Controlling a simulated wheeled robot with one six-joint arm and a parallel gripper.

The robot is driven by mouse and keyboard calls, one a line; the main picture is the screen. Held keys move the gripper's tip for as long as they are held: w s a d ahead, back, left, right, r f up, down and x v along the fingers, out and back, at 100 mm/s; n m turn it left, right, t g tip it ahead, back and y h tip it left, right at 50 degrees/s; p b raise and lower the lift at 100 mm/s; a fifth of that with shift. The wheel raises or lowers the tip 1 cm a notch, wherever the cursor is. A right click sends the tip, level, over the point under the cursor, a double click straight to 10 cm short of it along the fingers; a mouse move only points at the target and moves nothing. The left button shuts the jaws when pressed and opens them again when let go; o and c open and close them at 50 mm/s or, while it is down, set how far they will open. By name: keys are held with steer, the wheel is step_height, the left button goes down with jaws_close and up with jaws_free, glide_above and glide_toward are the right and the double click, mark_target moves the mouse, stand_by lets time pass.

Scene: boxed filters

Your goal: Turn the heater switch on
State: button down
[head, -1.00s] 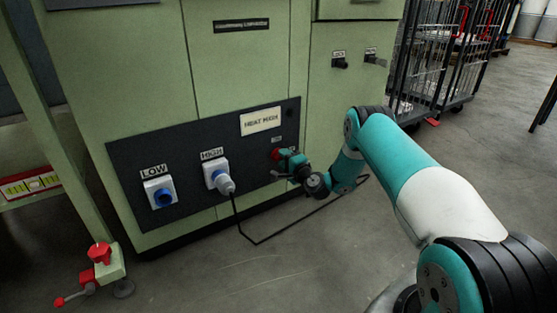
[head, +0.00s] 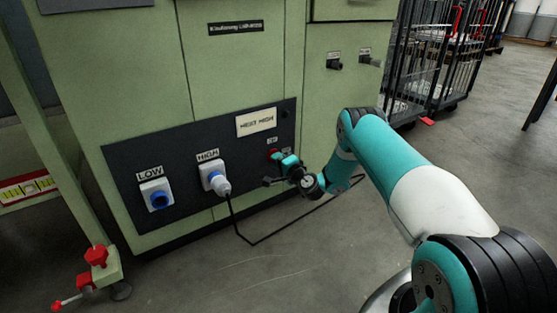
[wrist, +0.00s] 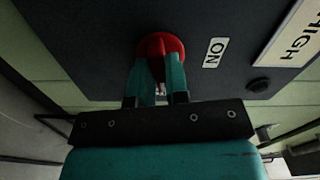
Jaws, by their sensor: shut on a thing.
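The heater switch is a red round knob (head: 273,153) at the right end of a dark panel (head: 188,218) low on the green cabinet. It also shows in the wrist view as a red disc (wrist: 172,41) with a grip part between my fingers. My gripper (head: 281,158) is at the knob. In the wrist view my gripper (wrist: 160,68) has its two teal fingers closed on the knob's grip from either side. The fingers hide most of the grip. A white "ON" label (wrist: 214,53) is on the panel to the right of the knob.
A LOW socket (head: 157,195) and a HIGH socket with a plug (head: 216,180) sit left of the knob. The plug's black cable (head: 237,230) runs down to the floor. A green frame with a red-handled foot (head: 98,262) stands at left. Wire cages (head: 433,65) stand at right.

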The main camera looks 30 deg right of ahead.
steer(key=shift+s+d+n+p, duration=0.1)
steer(key=shift+n+p, duration=1.85)
steer(key=shift+n, duration=1.95)
steer(key=shift+d+n+p, duration=0.1)
steer(key=shift+n+p, duration=1.8)
steer(key=shift+n, duration=2.3)
steer(key=c, duration=1.1)
jaws_free()
steer(key=shift+a, duration=0.1)
steer(key=s+p, duration=1.6)
steer(key=s, duration=0.1)
steer(key=shift+s+d+p, duration=0.15)
steer(key=shift+d+p, duration=0.1)
steer(key=shift+p, duration=0.1)
